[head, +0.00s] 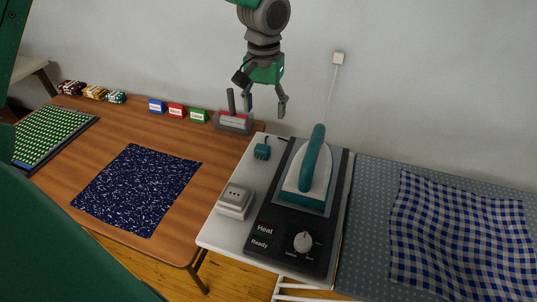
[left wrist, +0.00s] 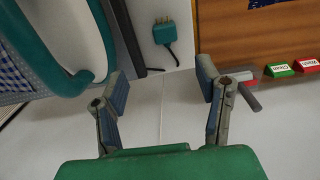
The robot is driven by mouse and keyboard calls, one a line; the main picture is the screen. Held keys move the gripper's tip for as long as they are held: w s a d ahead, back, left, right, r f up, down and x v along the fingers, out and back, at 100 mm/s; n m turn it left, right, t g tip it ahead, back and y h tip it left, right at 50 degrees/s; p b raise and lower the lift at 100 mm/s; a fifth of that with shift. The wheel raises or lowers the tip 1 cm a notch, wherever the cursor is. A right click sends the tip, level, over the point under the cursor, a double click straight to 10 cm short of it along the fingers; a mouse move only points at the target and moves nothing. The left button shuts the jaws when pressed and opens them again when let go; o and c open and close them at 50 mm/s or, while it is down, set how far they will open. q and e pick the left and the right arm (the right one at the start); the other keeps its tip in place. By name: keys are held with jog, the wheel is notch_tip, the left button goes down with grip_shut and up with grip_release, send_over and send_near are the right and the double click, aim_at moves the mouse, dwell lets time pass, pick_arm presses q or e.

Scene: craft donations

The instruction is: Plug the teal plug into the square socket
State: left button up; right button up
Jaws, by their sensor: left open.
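The teal plug (head: 262,152) lies on the white end of the ironing board, left of the iron's base. In the left wrist view the plug (left wrist: 166,32) shows with metal prongs and a dark cord, beyond the fingertips. The square socket (head: 234,201) is a white block with dark holes, on the same white surface nearer to me; it is not in the left wrist view. My left gripper (head: 266,112) hangs open and empty above and behind the plug, apart from it. Its spread fingers also show in the left wrist view (left wrist: 160,76). My right gripper is not seen.
A teal iron (head: 308,180) stands on a dark base with a dial (head: 304,242), right of the plug. A grey-and-red device (head: 234,121) with an upright handle stands on the wooden table (head: 190,195) at left. Blue checked cloth (head: 455,230) lies at right.

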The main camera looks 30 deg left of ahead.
aim_at(262, 147)
pick_arm(q)
jog(key=f, duration=0.8)
jog(key=shift+s+a+f, duration=0.1)
jog(key=shift+a+f, duration=0.05)
jog(key=shift+a, duration=0.05)
jog(key=shift+a+f, duration=0.1)
jog(key=shift+f, duration=0.05)
jog(key=shift+f, duration=0.2)
notch_tip(262, 147, down, 5)
jog(key=shift+a+r, duration=0.1)
jog(key=shift+a, duration=0.05)
dwell(0.3)
